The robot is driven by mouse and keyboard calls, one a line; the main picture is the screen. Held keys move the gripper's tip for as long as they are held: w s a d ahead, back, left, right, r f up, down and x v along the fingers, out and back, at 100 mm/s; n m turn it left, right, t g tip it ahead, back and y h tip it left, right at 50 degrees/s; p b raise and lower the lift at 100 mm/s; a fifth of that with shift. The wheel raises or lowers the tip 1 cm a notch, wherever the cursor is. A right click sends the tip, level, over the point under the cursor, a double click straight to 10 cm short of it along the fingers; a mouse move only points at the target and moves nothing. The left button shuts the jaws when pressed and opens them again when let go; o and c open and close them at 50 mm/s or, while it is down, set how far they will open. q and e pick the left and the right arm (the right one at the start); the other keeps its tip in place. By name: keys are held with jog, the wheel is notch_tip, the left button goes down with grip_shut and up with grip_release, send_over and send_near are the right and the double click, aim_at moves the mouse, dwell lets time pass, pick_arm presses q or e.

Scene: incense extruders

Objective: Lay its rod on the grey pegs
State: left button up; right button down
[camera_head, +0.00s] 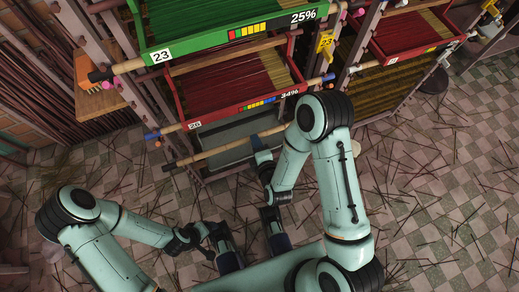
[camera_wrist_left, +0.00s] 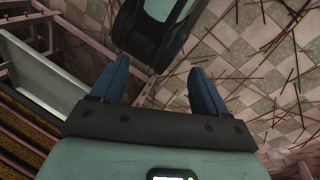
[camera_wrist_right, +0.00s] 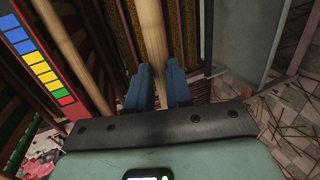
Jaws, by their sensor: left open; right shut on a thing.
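A pale wooden rod (camera_head: 218,152) runs along the front of the rack, below the red tray and in front of a grey tray. My right gripper (camera_head: 257,143) is shut on this rod near its right part; in the right wrist view the rod (camera_wrist_right: 152,35) passes between the fingers (camera_wrist_right: 158,82). A dark grey peg (camera_head: 169,167) shows at the rod's left end; I cannot tell whether the rod touches it. The right-end peg is not clear. My left gripper (camera_wrist_left: 157,75) is open and empty, away from the rod, low in front of the rack.
The grey tray (camera_head: 238,131) lies behind the rod. The red tray (camera_head: 240,85) marked 34% hangs above it, the green tray (camera_head: 222,38) marked 25% higher. Blue pegs (camera_head: 152,135) hold another rod. Another red tray (camera_head: 410,35) stands right. Loose sticks litter the checkered floor (camera_head: 440,190).

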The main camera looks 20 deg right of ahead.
pick_arm(q)
jog(key=shift+t+y, duration=0.3)
jog(key=shift+t, duration=0.2)
jog(key=shift+w+a+f+b, duration=0.4)
jog(key=shift+w+f+b, duration=0.2)
jog(key=shift+w, duration=0.2)
jog(key=shift+w+a+f+b, duration=0.4)
jog(key=shift+w+f+b, duration=0.15)
jog(key=shift+w, duration=0.25)
pick_arm(e)
jog(key=x, duration=0.6)
jog(key=shift+w+f, duration=0.3)
jog(key=shift+f, duration=0.05)
jog(key=shift+a, duration=0.15)
jog(key=c, duration=0.6)
grip_release()
